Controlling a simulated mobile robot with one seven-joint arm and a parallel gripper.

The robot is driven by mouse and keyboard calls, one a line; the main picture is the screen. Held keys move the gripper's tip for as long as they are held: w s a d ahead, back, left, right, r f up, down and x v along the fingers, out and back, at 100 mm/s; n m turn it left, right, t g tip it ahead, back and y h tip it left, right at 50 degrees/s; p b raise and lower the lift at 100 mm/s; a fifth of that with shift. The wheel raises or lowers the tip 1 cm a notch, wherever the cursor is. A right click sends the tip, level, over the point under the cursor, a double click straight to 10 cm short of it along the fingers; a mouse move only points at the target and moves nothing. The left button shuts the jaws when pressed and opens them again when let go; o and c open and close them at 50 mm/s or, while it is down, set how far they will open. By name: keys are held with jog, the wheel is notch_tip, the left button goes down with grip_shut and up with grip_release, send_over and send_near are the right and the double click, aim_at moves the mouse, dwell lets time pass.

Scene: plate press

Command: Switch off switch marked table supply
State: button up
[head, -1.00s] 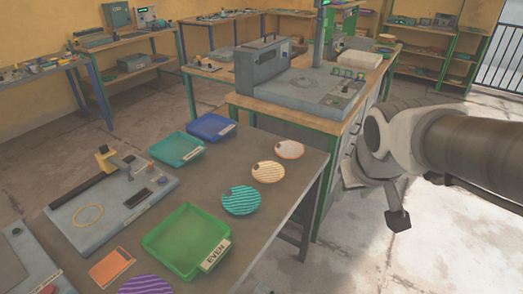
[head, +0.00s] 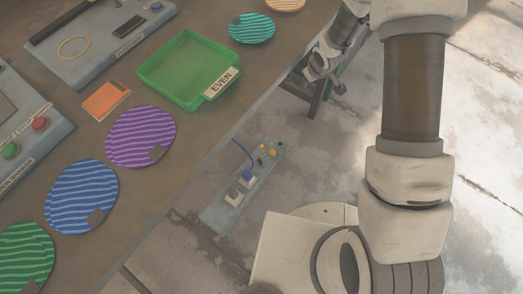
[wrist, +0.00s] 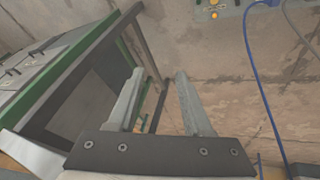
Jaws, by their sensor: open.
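A grey power strip (head: 243,182) lies on the floor beside the table, at the middle of the head view. Part of the strip (wrist: 219,9) also shows at the top of the wrist view. My gripper (wrist: 160,72) is open and empty, apart from the strip. In the head view its end is small and partly hidden by the arm.
The table (head: 200,130) stands left of the strip, holding a green tray (head: 168,101) marked EVEN, several striped plates and grey panels. A table leg (head: 318,98) stands near my gripper. Blue and grey cables (wrist: 255,75) hang at the right of the wrist view. Open floor lies right.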

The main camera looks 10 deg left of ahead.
jog(key=s+a+f+n+g+y+b, duration=0.1)
jog(key=s+a+f, duration=0.1)
jog(key=f, duration=0.6)
jog(key=s+a+f+n+b, duration=0.1)
jog(key=a+f, duration=0.1)
jog(key=f, duration=0.5)
jog(key=n+g+y+b, duration=0.2)
jog(key=b, duration=0.1)
send_near(260, 160)
jog(key=b+x, duration=0.6)
jog(key=x, duration=0.3)
jog(key=shift+a+b, duration=0.1)
jog(key=shift+b, duration=0.25)
jog(key=shift+c, duration=0.2)
grip_shut()
